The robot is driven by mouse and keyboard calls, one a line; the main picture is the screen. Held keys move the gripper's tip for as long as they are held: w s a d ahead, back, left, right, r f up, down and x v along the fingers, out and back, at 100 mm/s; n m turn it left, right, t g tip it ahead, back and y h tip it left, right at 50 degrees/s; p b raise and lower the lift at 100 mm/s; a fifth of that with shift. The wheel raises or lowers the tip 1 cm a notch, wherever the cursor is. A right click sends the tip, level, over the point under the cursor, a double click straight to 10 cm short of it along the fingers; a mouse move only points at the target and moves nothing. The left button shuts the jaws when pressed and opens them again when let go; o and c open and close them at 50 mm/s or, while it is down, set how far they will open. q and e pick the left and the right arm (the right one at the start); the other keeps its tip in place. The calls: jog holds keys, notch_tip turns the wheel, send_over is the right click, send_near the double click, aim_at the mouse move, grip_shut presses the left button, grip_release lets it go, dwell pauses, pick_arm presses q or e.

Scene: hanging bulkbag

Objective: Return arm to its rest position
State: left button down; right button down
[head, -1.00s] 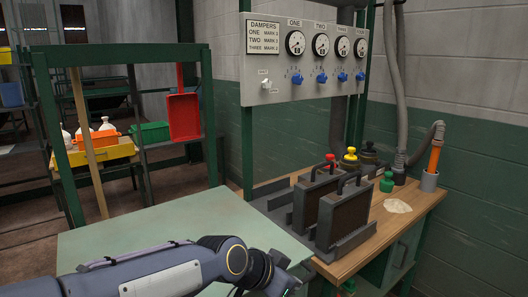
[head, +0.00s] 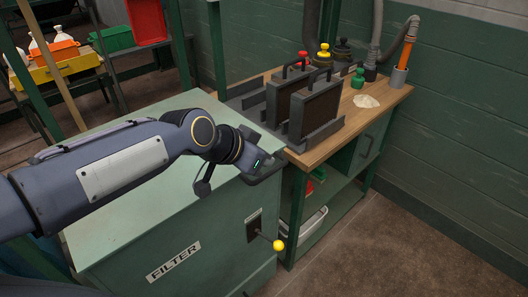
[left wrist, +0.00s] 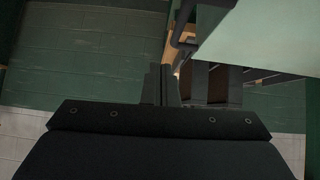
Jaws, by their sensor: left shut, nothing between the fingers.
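My left arm reaches in from the left in the head view, over the green filter cabinet (head: 150,240). Its gripper (head: 268,172) is at the cabinet's right edge, just in front of the workbench. In the left wrist view the two fingers (left wrist: 162,84) are together, with nothing held between them. My right gripper is in neither view.
A lever with a yellow knob (head: 278,245) sticks out of the cabinet front. Floor (head: 430,215) at right is clear.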

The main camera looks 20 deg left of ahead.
pick_arm(q)
jog(key=d+v, duration=0.1)
jog(key=v, duration=0.6)
jog(key=s+f+n+g+p, duration=0.1)
jog(key=s+f+n+p, duration=0.1)
jog(key=s, duration=0.4)
jog(key=s+f+n+g+p, duration=0.1)
jog(key=s+f+n+p, duration=0.1)
jog(key=s+p, duration=0.4)
jog(key=shift+d+f+n+g+p, duration=0.45)
jog(key=shift+n+p, duration=0.1)
jog(key=shift+n, duration=0.35)
jog(key=shift+s, duration=0.1)
